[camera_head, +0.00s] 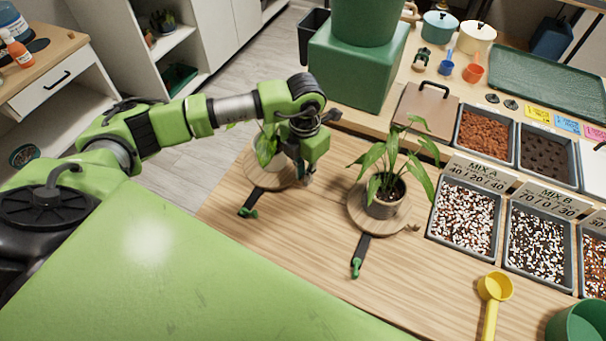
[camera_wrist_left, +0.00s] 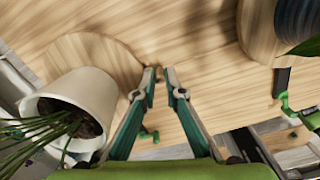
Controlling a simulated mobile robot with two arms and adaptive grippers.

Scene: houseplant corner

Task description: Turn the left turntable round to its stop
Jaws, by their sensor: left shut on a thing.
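The left turntable (camera_head: 257,182) is a round wooden disc on the bench and carries a white-potted plant (camera_head: 266,147). In the left wrist view the disc (camera_wrist_left: 105,52) and the white pot (camera_wrist_left: 92,95) lie left of the fingers. My left gripper (camera_head: 308,179) is low at the disc's right side. In the wrist view its fingertips (camera_wrist_left: 159,74) are close together at the disc's edge, shut on the turntable's small edge handle, mostly hidden. A dark strip with a green end (camera_head: 249,212) lies at the disc's front. My right gripper is not in view.
A second turntable (camera_head: 358,215) with a leafy plant in a grey pot (camera_head: 384,203) stands close on the right, with its own green-ended strip (camera_head: 357,262). Mix trays (camera_head: 466,216) and a yellow scoop (camera_head: 494,288) are farther right. A green box (camera_head: 350,70) stands behind.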

